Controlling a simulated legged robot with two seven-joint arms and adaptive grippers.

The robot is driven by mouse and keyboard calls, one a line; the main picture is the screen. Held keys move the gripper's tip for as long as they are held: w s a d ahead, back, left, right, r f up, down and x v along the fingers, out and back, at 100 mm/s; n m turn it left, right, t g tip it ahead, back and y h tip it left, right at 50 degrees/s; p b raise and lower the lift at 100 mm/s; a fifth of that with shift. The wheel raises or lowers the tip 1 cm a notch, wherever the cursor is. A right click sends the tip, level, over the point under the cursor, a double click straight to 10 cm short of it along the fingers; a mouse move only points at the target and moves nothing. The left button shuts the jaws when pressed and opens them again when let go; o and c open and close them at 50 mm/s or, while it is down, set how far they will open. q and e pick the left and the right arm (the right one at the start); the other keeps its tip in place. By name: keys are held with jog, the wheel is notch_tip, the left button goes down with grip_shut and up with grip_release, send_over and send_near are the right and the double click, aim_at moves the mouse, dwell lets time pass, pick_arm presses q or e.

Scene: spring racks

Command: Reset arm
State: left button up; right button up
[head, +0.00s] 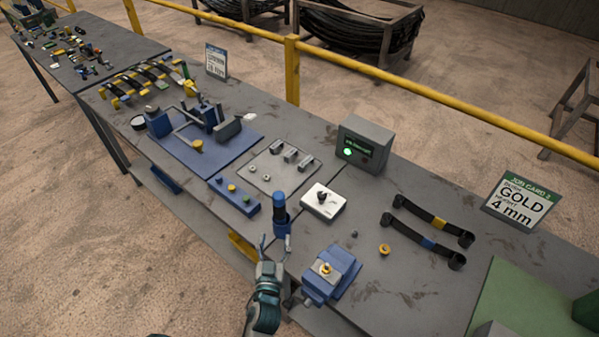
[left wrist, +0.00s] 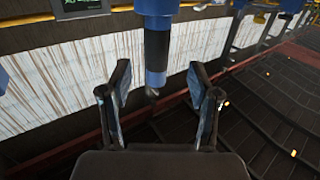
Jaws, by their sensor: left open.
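My left gripper (head: 275,246) is at the front edge of the workbench in the head view. Its jaws are open and point toward an upright blue-and-black cylindrical tool (head: 280,210) at the bench edge. In the left wrist view, the open jaws (left wrist: 160,85) appear at either side, with the lower end of the blue-and-black tool (left wrist: 157,50) seen in the gap between them. I see nothing held, and how far the tool is beyond the fingertips is unclear. My right gripper is not in view.
The grey workbench (head: 395,285) holds a blue fixture (head: 331,275) right of my gripper, a white knob box (head: 323,203), a blue button box (head: 233,195), a display box (head: 365,145) and two black strips (head: 428,228). A yellow rail (head: 430,95) runs behind.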

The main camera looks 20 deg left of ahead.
pick_arm(q)
jog(key=s+d+f+m+g+h, duration=0.1)
jog(key=s+f+m+g+h, duration=0.4)
jog(key=s+f+g, duration=1.15)
jog(key=s+d+f+t, duration=0.1)
jog(key=s+f, duration=0.1)
jog(key=f, duration=1.1)
jog(key=s+f+t, duration=0.1)
jog(key=s+f, duration=0.1)
jog(key=f, duration=1)
jog(key=s+a+f+g, duration=0.1)
jog(key=s+a+f, duration=0.1)
jog(key=s+f, duration=1.2)
notch_tip(320, 180, down, 2)
jog(key=shift+s+a+f+m, duration=0.15)
jog(key=shift+f+m, duration=0.1)
jog(key=shift+m, duration=0.05)
jog(key=shift+g, duration=0.25)
